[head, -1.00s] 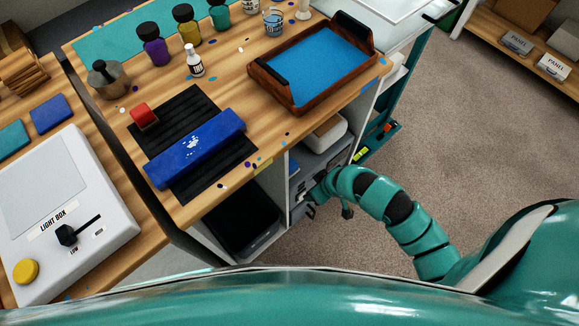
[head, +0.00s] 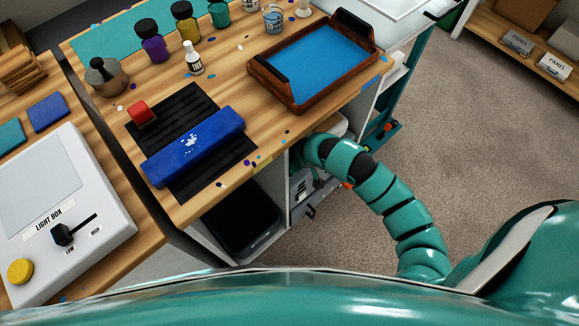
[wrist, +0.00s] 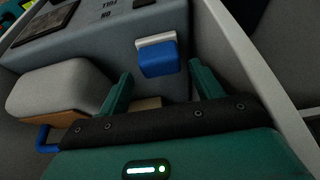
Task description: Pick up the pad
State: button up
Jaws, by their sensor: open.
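A small blue block with a pale grey strip along its top (wrist: 158,57), which looks like the pad, is at the upper middle of the wrist view. It is against a blue-grey box (wrist: 95,40) with dark lettering. My gripper (wrist: 160,70) is open, its two teal fingers apart, with the block between and just beyond their tips. I see no contact. In the head view my arm reaches into the open shelf under the workbench, and my fingers and the block cannot be made out there.
A rounded grey piece on a wooden base (wrist: 58,88) sits close left of my fingers. A white cabinet panel (wrist: 250,70) stands on the right. The bench (head: 225,105) above carries a wooden tray (head: 297,101), a blue roll (head: 194,145) and bottles. Carpet to the right is clear.

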jog(key=shift+b+x, duration=0.3)
jog(key=shift+x, duration=2.15)
jog(key=c, duration=0.8)
